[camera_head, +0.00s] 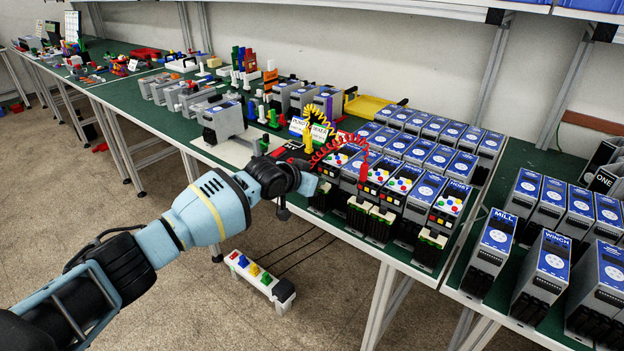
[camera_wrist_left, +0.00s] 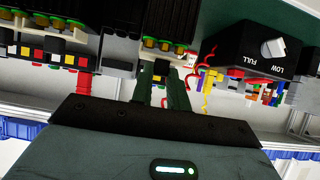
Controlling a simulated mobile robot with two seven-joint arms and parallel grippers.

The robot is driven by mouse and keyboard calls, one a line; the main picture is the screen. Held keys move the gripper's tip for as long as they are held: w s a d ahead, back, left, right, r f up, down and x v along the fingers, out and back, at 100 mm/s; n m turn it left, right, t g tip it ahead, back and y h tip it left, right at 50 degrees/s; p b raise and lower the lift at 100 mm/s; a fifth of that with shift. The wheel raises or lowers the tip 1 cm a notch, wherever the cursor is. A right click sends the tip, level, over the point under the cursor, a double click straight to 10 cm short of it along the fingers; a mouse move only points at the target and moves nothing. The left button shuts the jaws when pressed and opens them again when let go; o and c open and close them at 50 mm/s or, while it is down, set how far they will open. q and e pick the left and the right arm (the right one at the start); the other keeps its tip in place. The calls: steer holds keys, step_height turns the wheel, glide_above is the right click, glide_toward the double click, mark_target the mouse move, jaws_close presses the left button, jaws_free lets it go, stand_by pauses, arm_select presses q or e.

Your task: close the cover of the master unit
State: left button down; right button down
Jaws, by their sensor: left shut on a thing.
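My left gripper (camera_head: 312,187) is at the near left end of the row of grey and blue units, in front of their lower fronts. My right gripper is not in view.
A black box with a white LOW/FULL knob (camera_wrist_left: 273,48) is right of the fingers. Red and yellow coiled cords (camera_head: 345,140) hang above the units. A white strip with coloured buttons (camera_head: 258,274) is below the table edge. Labelled units (camera_head: 497,238) stand at right.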

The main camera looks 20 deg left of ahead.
arm_select(q)
steer(key=shift+w+d+g+y, duration=0.1)
steer(key=shift+w+g+y, duration=0.25)
steer(key=shift+g, duration=0.55)
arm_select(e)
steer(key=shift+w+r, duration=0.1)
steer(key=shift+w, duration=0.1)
arm_select(q)
steer(key=shift+s, duration=0.1)
steer(key=c, duration=1.4)
jaws_free()
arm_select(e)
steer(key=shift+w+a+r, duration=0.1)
arm_select(q)
steer(key=shift+o, duration=0.2)
